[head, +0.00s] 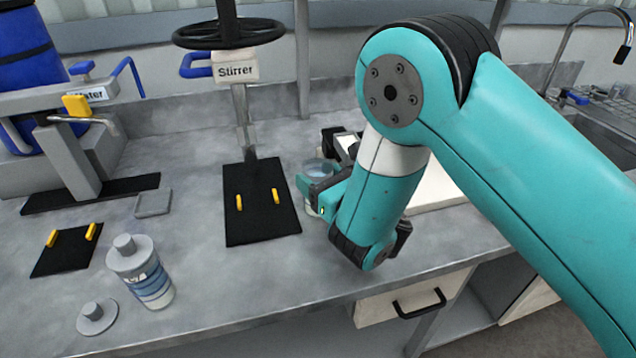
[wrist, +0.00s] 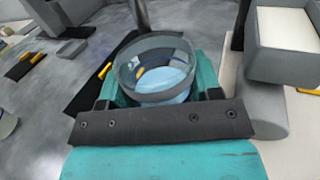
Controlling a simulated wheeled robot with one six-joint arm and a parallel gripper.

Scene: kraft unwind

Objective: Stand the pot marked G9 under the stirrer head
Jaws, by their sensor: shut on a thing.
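My gripper (head: 322,192) is shut on a clear open pot (head: 319,168) with pale blue liquid inside. In the wrist view the pot (wrist: 154,62) sits between the teal fingers, upright as far as I can tell. No marking on it is readable. The stirrer (head: 236,70) stands to the left of the pot, its shaft reaching down over a black mat (head: 262,222) with two yellow guides. The held pot is just right of that mat, not under the stirrer head. My arm hides part of the gripper in the head view.
A capped white pot with a blue-striped label (head: 150,282) stands front left beside a loose round lid (head: 97,316). A dispenser (head: 85,97) and a smaller black mat (head: 66,252) with yellow guides are at left. The counter's front edge is near; a sink lies right.

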